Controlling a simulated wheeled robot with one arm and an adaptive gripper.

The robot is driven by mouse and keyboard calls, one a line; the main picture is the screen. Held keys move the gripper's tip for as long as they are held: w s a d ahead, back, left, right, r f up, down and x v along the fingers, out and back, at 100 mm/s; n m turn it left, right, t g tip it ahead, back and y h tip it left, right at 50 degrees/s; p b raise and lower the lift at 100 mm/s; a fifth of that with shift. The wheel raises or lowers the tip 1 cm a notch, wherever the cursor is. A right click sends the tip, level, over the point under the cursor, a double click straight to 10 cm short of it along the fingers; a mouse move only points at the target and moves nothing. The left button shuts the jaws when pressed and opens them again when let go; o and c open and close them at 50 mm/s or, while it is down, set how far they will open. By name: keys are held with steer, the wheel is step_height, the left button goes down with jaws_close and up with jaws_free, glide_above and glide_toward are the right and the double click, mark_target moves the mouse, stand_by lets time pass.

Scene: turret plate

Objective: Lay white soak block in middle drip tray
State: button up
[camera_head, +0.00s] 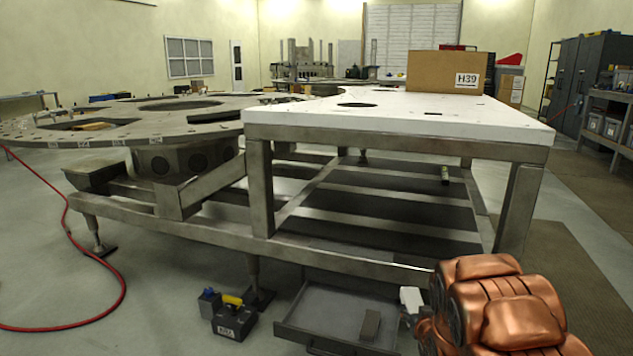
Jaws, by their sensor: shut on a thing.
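A white block (411,297) shows at the lower right, just left of my copper-coloured arm. My gripper (409,313) is shut on this block, mostly hidden behind the arm, with only a small part showing. The block is beside the right edge of a shallow grey metal tray (312,308) low under the front of the white-topped table. I cannot tell the block's exact height over the tray edge. A brownish-grey block (370,325) is in the tray's right part. Only one tray shows clearly, so I cannot tell whether it is the middle one.
The white-topped steel frame table (400,118) stands over the tray, with a cardboard box (436,71) marked H39 on top. A dark case (235,321) with a yellow part stands left of the tray. A red hose (112,302) lies on the left floor.

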steer(key=s+a+r+y+p, duration=0.1)
steer(key=s+a+r+p, duration=0.15)
steer(key=a+r, duration=0.7)
step_height(320, 180, up, 36)
steer(key=p, duration=3.6)
steer(key=shift+a+n, duration=0.15)
steer(key=shift+n, duration=0.25)
